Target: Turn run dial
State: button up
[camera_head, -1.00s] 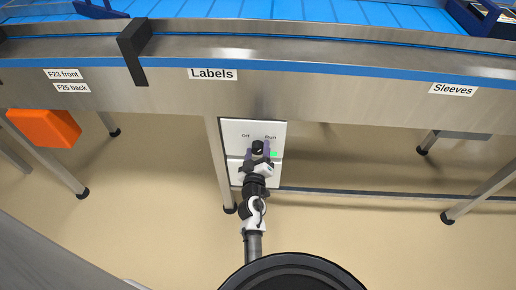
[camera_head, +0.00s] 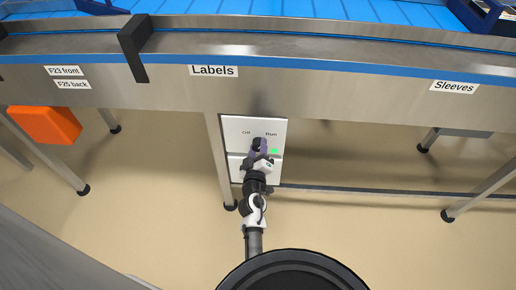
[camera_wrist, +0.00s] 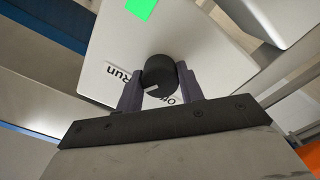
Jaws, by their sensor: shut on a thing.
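The run dial (camera_head: 257,143) is a round black knob on a white control panel (camera_head: 237,133) below the table edge. The panel has the words Off and Run above the dial. My gripper (camera_head: 259,149) is at the dial, with one finger on each side. In the wrist view, the dial (camera_wrist: 158,72) sits between the fingers of my gripper (camera_wrist: 160,82), which are shut on it. A white mark on the dial shows between the Run and Off labels; its exact direction is hard to tell. Part of the Off label is hidden.
A green light (camera_head: 274,151) shows right of the dial. A steel table leg (camera_head: 219,160) stands at the panel's left side. The steel table front (camera_head: 330,95) runs above. An orange box (camera_head: 45,124) is at far left.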

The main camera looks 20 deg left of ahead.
jog(key=n, duration=1)
jog(key=shift+r+n+p, duration=0.1)
jog(key=shift+n+p, duration=0.2)
jog(key=shift+p, duration=0.05)
jog(key=shift+n, duration=1.6)
jog(key=o, duration=1)
